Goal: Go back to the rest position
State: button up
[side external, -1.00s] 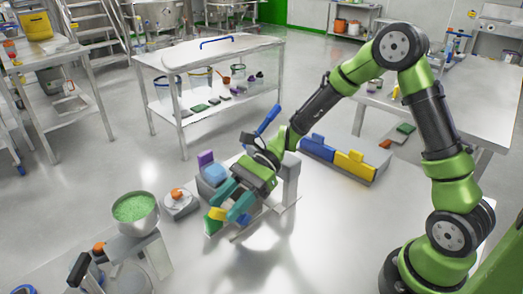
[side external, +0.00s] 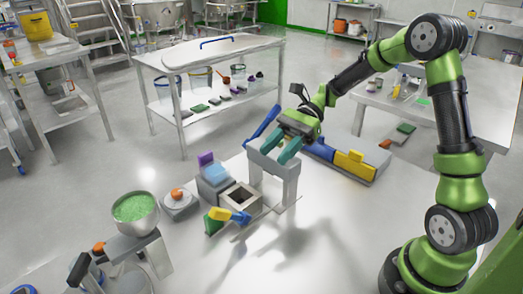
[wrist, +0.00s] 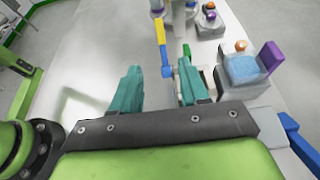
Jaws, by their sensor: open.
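My gripper (side external: 281,147) is open with teal fingers and holds nothing. In the side view it is above the grey arch-shaped stand (side external: 291,178) at the middle of the white table. In the wrist view the fingers (wrist: 160,92) are spread apart with bare table between them. My arm reaches in from the right, bent high at the elbow.
A square grey block with a dark opening (side external: 241,197) stands left of the arch, with a yellow-and-blue piece (side external: 229,215) in front. A bowl of green granules (side external: 134,208) stands at left. A yellow block (side external: 355,163) lies at right. The table front is clear.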

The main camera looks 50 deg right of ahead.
jog(key=s+d+f+n+h, duration=0.2)
jog(key=s+n+h, duration=0.4)
jog(key=s+h, duration=0.15)
jog(key=s+a+r+n+t+h, duration=0.1)
jog(key=s+r+n+t+h, duration=0.3)
jog(key=s+r+n+t, duration=0.2)
notch_tip(320, 180, up, 3)
jog(key=shift+s+a+n+t, duration=0.4)
jog(key=shift+n+t, duration=0.2)
jog(key=shift+n, duration=0.4)
dwell(0.6)
